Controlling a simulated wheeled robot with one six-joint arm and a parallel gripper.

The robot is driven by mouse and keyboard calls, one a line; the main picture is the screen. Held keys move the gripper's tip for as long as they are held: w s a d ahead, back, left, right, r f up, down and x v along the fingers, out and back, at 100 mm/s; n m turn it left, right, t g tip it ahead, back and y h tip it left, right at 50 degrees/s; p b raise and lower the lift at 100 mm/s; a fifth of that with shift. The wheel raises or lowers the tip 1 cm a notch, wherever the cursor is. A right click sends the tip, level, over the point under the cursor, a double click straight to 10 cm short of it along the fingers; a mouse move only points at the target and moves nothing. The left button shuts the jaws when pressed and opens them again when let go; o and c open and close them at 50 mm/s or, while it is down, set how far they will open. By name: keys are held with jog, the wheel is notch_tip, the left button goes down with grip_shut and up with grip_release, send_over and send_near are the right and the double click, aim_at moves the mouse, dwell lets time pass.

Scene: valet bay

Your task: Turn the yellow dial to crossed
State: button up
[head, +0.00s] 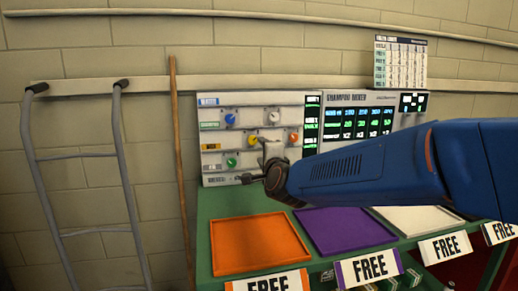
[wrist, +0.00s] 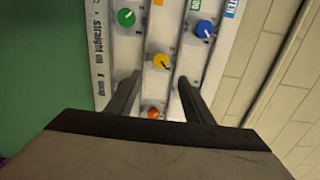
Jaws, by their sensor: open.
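The yellow dial (head: 252,141) is on the left half of the pale control panel (head: 213,174) on the wall side of the counter. In the wrist view the yellow dial (wrist: 161,60) shows just beyond and between my fingertips, with a light pointer mark towards its lower right. My gripper (wrist: 158,83) is open and empty, its two dark fingers apart and facing the panel. In the head view my gripper (head: 258,168) is close to the panel, just below and right of the yellow dial. No contact with the dial shows. The setting labels are too small to read.
Close neighbours are a green dial (wrist: 126,17), a blue dial (wrist: 203,29) and an orange dial (wrist: 153,112). A white dial (head: 273,117) is above right. Below are an orange tray (head: 257,243) and a purple tray (head: 345,229). A wooden pole (head: 180,150) stands left.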

jog(key=v, duration=0.6)
jog(key=shift+s, duration=0.1)
